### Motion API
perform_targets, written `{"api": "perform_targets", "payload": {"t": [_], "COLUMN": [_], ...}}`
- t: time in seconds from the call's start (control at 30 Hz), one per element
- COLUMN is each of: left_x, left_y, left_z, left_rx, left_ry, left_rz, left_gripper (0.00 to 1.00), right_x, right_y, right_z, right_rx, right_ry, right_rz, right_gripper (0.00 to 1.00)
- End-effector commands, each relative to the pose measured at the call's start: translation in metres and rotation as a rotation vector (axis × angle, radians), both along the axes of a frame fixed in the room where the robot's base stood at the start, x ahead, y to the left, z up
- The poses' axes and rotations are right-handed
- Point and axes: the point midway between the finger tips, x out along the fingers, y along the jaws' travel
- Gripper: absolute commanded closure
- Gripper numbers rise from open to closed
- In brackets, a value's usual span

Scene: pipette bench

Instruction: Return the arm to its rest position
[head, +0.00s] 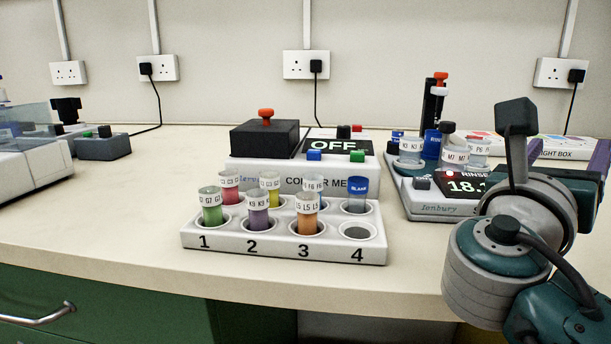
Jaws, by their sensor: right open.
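My right arm comes in from the lower right, and its gripper (568,152) is at the right edge of the head view. Its two purple-edged fingers stand apart with nothing seen held between them. They point away over the back right of the bench, in front of a white light box (562,147), whose label is partly hidden. My left gripper is not in view.
A white numbered rack (285,245) holds several coloured vials; hole 4 (357,231) is empty. Behind it stands a colour meter (265,140) reading OFF. A rinser (440,200) with vials stands close left of my arm. The front left bench is clear.

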Motion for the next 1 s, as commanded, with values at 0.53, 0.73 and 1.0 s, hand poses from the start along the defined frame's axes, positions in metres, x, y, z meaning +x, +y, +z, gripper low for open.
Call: {"api": "perform_targets", "payload": {"t": [0.53,0.73,1.0], "left_x": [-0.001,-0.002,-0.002], "left_y": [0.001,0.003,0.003], "left_z": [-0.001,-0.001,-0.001], "left_rx": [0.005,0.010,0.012], "left_ry": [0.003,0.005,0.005], "left_rz": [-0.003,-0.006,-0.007], "left_gripper": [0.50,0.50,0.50], "right_x": [-0.051,-0.073,-0.095], "right_y": [-0.196,-0.228,-0.228], "right_z": [0.126,0.174,0.070], "right_rx": [-0.669,-0.818,0.016], "right_ry": [0.001,-0.013,-0.336], "right_rz": [-0.269,-0.322,-0.026], "right_gripper": [0.34,0.34,0.34]}}
